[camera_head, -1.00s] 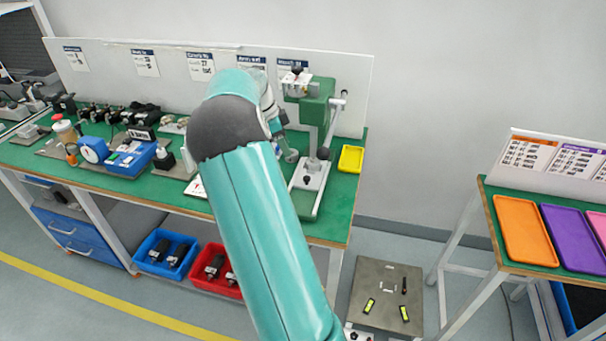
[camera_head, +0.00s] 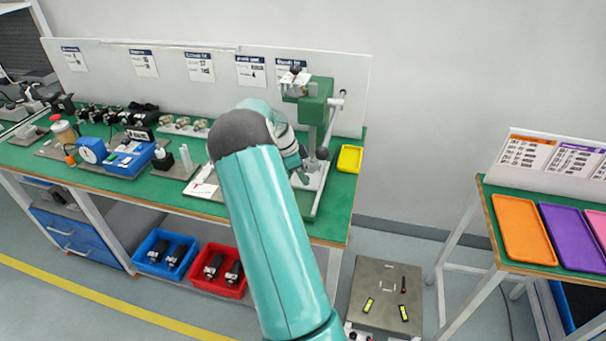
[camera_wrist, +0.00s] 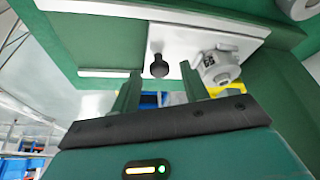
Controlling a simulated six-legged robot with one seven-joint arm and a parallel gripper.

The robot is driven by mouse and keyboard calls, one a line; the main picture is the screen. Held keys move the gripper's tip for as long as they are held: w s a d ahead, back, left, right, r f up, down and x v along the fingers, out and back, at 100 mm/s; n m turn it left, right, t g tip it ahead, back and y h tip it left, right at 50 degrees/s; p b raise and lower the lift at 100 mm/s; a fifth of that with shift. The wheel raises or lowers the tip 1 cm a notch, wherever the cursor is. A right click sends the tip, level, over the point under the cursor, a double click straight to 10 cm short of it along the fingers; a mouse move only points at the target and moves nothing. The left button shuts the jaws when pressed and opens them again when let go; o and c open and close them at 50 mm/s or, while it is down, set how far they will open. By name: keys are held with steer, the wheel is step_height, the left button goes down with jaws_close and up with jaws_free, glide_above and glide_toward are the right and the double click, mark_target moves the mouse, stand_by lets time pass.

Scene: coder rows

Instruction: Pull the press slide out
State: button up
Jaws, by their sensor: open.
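The green press (camera_head: 316,108) stands at the right end of the green bench. Its slide is a pale plate (camera_head: 318,178) low at the front of the press, partly hidden by my gripper (camera_head: 301,176). In the wrist view the slide (camera_wrist: 190,38) carries a black knob (camera_wrist: 158,66) and a round metal part (camera_wrist: 220,70). My gripper (camera_wrist: 160,80) is open, with one fingertip on each side of the knob in that view. Gaps show between the knob and both fingers. I cannot tell the exact depth between fingertips and knob.
A yellow tray (camera_head: 350,158) stands right of the press. A blue device (camera_head: 132,157) and other fixtures fill the bench to the left. A white panel (camera_head: 220,66) stands behind.

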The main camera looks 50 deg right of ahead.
steer(key=shift+s+d+f, duration=0.1)
steer(key=shift+f, duration=0.15)
jaws_close()
